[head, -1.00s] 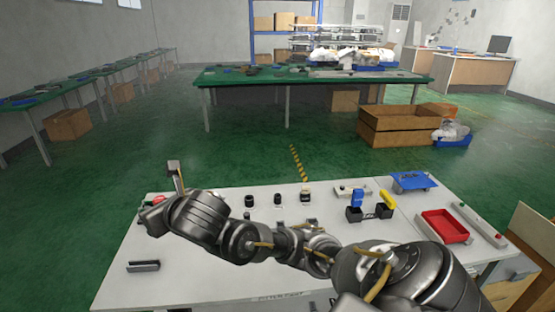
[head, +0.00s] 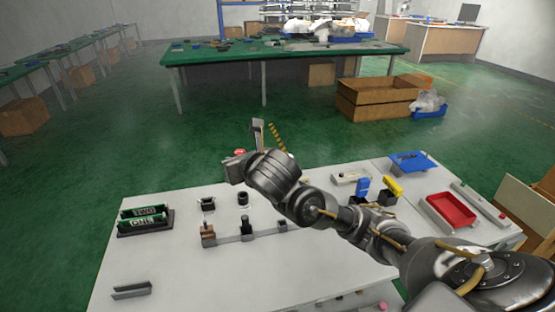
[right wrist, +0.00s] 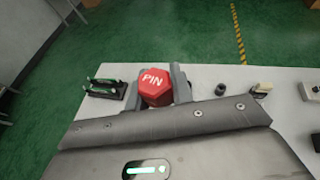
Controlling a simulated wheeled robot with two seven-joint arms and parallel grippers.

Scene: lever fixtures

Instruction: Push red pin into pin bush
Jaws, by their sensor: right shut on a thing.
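The red pin (right wrist: 155,86), with "PIN" in white on its head, sits between the two fingers of my right gripper (right wrist: 157,90) in the right wrist view. The gripper is shut on it. In the head view my right gripper (head: 247,148) is raised above the far edge of the table, with a bit of the red pin (head: 239,152) showing. Dark round bushes (head: 243,198) and (head: 207,203) stand on the table below it; I cannot tell which is the pin bush. The pin's lower end is hidden. My left gripper is out of view.
On the white table (head: 180,260), a rack marked ONE and TWO (head: 145,219) stands left, a grey channel (head: 131,291) at front left, and a fixture with upright posts (head: 246,232) in the middle. A red tray (head: 450,211) and blue stand (head: 411,161) are right. Front left is mostly clear.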

